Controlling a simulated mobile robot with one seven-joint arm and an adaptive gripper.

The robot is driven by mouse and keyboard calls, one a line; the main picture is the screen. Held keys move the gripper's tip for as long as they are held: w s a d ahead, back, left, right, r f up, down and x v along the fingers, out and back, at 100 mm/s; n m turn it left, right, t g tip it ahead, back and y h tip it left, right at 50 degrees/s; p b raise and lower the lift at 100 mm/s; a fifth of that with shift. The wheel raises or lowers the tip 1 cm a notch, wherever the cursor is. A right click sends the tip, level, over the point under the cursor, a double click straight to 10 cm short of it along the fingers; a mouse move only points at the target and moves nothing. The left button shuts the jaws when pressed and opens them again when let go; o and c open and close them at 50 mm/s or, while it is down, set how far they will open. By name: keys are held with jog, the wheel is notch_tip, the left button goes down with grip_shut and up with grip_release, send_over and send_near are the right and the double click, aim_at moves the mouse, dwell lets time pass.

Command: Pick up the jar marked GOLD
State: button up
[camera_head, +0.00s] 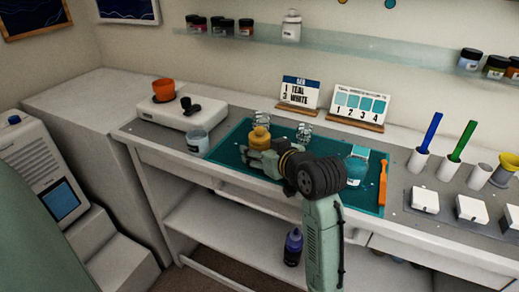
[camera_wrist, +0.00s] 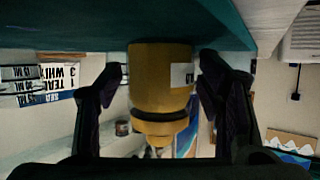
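A golden-yellow jar (camera_head: 260,138) stands upright on the teal mat (camera_head: 228,150) on the workbench. In the wrist view, which is upside down, the jar (camera_wrist: 158,80) fills the middle. Its white label is turned to one side and only partly shows, so I cannot read the full word. My gripper (camera_head: 262,158) reaches in level from the front right, low at the jar. In the wrist view my gripper (camera_wrist: 160,75) has one dark finger on each side of the jar, with a narrow gap on both sides. It is open.
Sign cards (camera_head: 299,92) stand behind. A white appliance (camera_head: 183,112) holds an orange cup.

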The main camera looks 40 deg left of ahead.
aim_at(265, 140)
jog(key=c, duration=1.2)
jog(key=shift+r, duration=0.2)
jog(key=shift+r, duration=0.55)
jog(key=shift+r+b, duration=0.45)
jog(key=shift+r, duration=0.5)
jog(key=s+d+b, duration=0.2)
jog(key=s+b, duration=0.2)
jog(key=s+d+r+b, duration=0.1)
jog(key=s+d+b, duration=0.2)
jog(key=s+b, duration=0.1)
jog(key=s+d+b, duration=0.2)
jog(key=s+b, duration=0.1)
jog(key=s, duration=0.3)
jog(key=shift+d+r+b, duration=0.2)
jog(key=shift+r+b, duration=0.15)
jog(key=shift+b, duration=0.05)
